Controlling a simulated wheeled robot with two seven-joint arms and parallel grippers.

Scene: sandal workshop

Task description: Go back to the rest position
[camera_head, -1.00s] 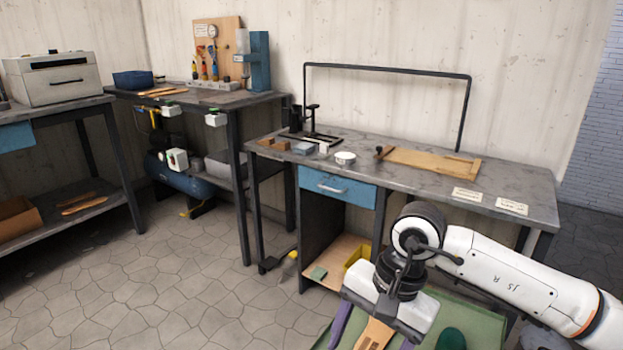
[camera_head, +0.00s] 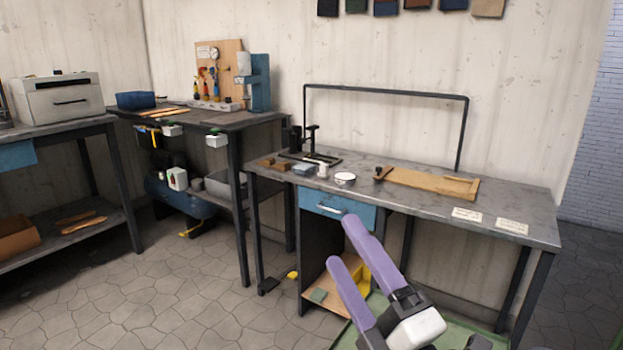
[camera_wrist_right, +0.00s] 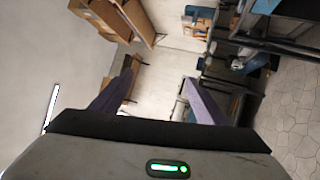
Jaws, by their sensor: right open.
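My right gripper (camera_head: 344,245) is raised in front of the workbench, with its two purple fingers pointing up and to the left. The fingers are spread apart, with nothing between them. In the right wrist view the gripper (camera_wrist_right: 159,77) also shows open and empty, with the room behind it. A green surface (camera_head: 468,328) lies low at the bottom edge of the head view, partly hidden by my gripper and cut off by the frame. My left gripper is not in view.
The workbench (camera_head: 400,210) with a blue drawer (camera_head: 337,208) stands behind my gripper. It holds a wooden board (camera_head: 430,184), a white bowl (camera_head: 345,178) and two labels. Another bench (camera_head: 235,118) with a blue press (camera_head: 258,85) stands further left.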

